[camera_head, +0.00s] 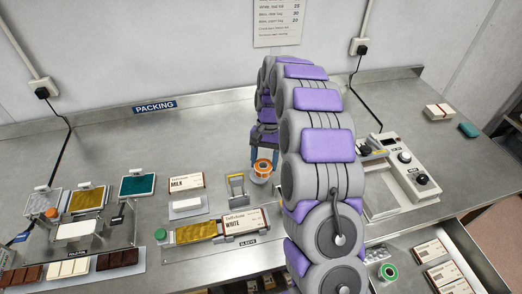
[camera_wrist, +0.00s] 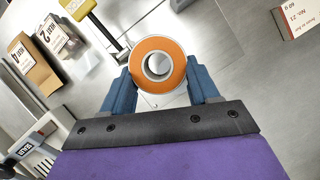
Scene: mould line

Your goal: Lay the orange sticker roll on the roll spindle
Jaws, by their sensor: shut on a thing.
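The orange sticker roll (camera_wrist: 140,51) has an orange face and a pale core with an open hole. My gripper (camera_wrist: 159,68) is shut on it, with one blue finger on each side. In the head view, the orange roll (camera_head: 263,165) is at the lower end of my arm, above the middle of the steel bench, and a pale shape shows just under it. My gripper (camera_head: 264,152) is partly hidden there by my arm. I cannot clearly make out the roll spindle. A grey machine (camera_head: 408,165) with dark knobs stands right of my arm, which hides its left part.
A yellow-handled piece (camera_head: 236,185) stands close left of the roll. White-labelled boxes (camera_head: 187,184) and a sleeve station (camera_head: 185,235) lie nearby. A folding station (camera_head: 95,235) is at the left. An open drawer at lower right holds a green roll (camera_head: 387,272) and boxes.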

